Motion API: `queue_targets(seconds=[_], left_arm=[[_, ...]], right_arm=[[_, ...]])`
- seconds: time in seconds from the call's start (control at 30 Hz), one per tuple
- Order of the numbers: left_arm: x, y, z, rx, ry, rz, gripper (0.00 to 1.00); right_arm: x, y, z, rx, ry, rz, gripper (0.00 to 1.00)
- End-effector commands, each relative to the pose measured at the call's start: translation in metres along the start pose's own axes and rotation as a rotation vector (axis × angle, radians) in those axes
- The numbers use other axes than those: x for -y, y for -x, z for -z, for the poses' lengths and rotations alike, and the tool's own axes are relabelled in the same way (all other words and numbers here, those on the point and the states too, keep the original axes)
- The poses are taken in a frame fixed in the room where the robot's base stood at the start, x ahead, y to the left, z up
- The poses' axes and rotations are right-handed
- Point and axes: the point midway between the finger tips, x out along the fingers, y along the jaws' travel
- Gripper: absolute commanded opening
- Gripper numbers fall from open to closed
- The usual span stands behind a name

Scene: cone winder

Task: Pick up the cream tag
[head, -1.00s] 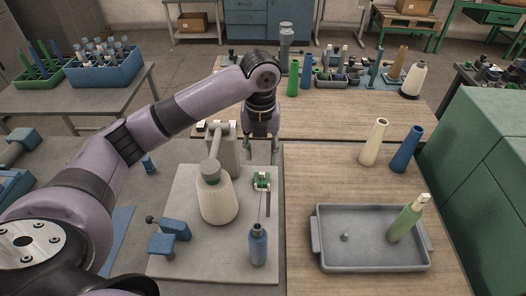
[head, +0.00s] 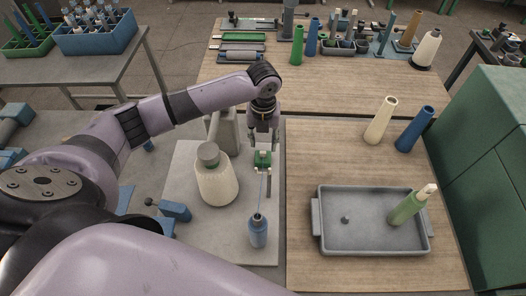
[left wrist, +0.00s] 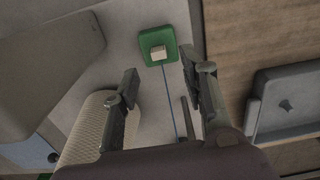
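The cream tag (left wrist: 158,52) is a small pale block on a green square piece (left wrist: 152,38) in the left wrist view. In the head view the green piece (head: 262,159) stands on the grey plate, just below my left gripper (head: 263,142). My left gripper (left wrist: 167,76) is open and empty, its two fingers wide apart. In the wrist view the tag lies beyond the fingertips, between their lines. A thin blue thread runs from the green piece to a blue bottle-like cone (head: 258,232). My right gripper is not in view.
A cream yarn cone (head: 216,184) stands left of the green piece, beside a grey machine post. A blue clamp-like block (head: 174,210) sits further left.

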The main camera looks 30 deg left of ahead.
Motion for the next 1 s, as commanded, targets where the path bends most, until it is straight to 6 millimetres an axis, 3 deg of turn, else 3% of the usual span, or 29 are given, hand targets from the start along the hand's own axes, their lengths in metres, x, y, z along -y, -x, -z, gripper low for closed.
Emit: queue_targets(seconds=[0.17,0.5,0.77,1.0], left_arm=[[0.0,-0.01,-0.001,-0.001,0.001,-0.001,0.4],[-0.001,-0.054,-0.005,-0.001,0.001,-0.001,0.4],[-0.001,-0.057,-0.005,0.001,0.0,-0.001,0.4],[-0.001,-0.057,-0.005,0.001,0.0,-0.001,0.24]], right_arm=[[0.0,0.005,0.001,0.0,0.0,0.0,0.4],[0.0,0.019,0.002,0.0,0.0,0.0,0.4],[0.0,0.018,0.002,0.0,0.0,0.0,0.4],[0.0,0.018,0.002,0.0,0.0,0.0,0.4]])
